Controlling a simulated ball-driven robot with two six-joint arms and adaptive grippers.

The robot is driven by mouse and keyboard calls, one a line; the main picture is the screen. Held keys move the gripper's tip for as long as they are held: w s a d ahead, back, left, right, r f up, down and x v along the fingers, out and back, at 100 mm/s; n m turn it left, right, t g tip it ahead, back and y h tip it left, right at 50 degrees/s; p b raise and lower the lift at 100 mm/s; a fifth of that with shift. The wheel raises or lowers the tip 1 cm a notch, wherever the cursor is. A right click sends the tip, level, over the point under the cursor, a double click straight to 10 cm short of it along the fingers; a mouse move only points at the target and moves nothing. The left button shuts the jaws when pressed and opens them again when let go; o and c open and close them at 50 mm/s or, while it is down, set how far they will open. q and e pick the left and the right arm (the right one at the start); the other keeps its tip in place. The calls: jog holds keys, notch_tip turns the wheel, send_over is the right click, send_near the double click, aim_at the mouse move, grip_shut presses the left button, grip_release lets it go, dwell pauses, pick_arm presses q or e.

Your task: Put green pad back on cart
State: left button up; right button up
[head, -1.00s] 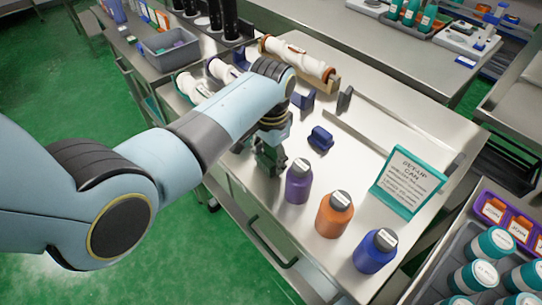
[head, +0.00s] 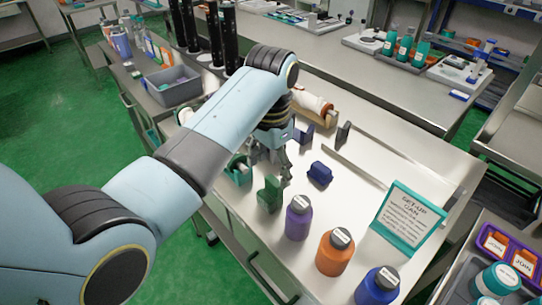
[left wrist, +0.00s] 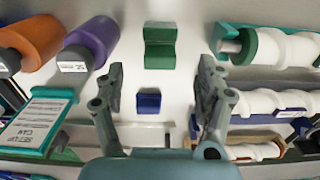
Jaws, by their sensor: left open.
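The green pad (head: 270,194) stands on the cart's pale top (head: 345,205), near its front edge, left of the purple bottle (head: 299,217). In the left wrist view the green pad (left wrist: 160,46) lies beyond the fingertips, between their lines, with nothing gripping it. My left gripper (head: 284,166) is open and empty, just above and behind the green pad in the head view. Its spread fingers also show in the left wrist view (left wrist: 161,75). My right gripper is in neither view.
A dark blue pad (head: 320,175) sits right of the green pad. An orange bottle (head: 335,251) and a blue bottle (head: 377,287) stand along the front. A teal-framed sign (head: 409,218) stands at the right. White rollers (left wrist: 285,48) lie on the other side.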

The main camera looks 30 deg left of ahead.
pick_arm(q)
jog(key=shift+r, duration=1.4)
jog(key=s+a+f+n+t, duration=0.15)
jog(key=s+a, duration=0.25)
jog(key=s, duration=0.7)
jog(key=s+a+r+n+t, duration=0.1)
jog(key=s+r, duration=0.2)
jog(key=s, duration=0.3)
jog(key=s+r+n+t, duration=0.1)
jog(key=s+r, duration=0.3)
jog(key=s, duration=0.2)
notch_tip(320, 180, down, 38)
jog(key=s+a+g+b, duration=0.1)
jog(key=a+b, duration=0.2)
jog(key=b, duration=0.8)
jog(key=s+f+b, duration=0.4)
jog(key=s+f, duration=0.5)
jog(key=f, duration=0.3)
jog(key=s+f+g+b, duration=0.1)
jog(key=s+f+b, duration=0.3)
jog(key=s+f, duration=0.6)
notch_tip(320, 180, down, 2)
jog(key=shift+a+f+y, duration=0.25)
jog(key=shift+y, duration=0.15)
